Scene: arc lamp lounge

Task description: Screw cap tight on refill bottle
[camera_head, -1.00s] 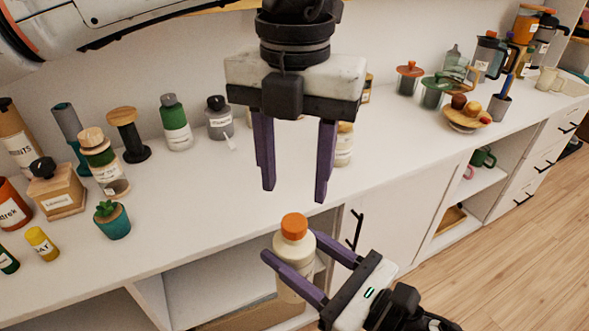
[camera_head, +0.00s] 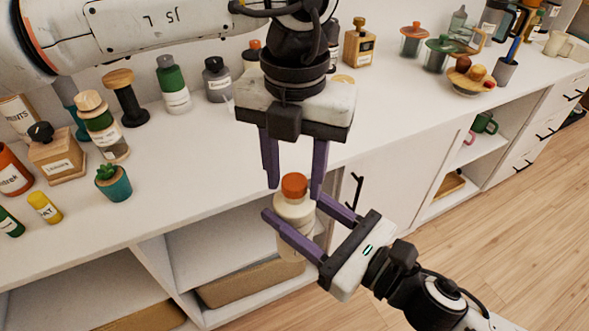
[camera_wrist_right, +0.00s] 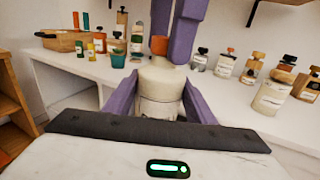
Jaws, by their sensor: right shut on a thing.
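The refill bottle (camera_head: 293,213) is cream-coloured and upright, in front of the cabinet's front edge. Its orange cap (camera_head: 294,186) sits on top. My right gripper (camera_head: 287,222) is shut on the bottle's body, one finger on each side. The bottle also shows between the fingers in the right wrist view (camera_wrist_right: 160,85), with the orange cap (camera_wrist_right: 158,45) above it. My left gripper (camera_head: 294,190) points down from above with its fingers apart. Its fingertips are around the level of the cap, one to each side; I cannot tell whether they touch it. The bottle's lower part is partly hidden.
The white cabinet top (camera_head: 200,150) holds several bottles and jars along the back. A small succulent pot (camera_head: 114,183) and a yellow bottle (camera_head: 45,207) stand at the left. A wooden bowl (camera_head: 468,82) stands at the right. Open shelves lie below.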

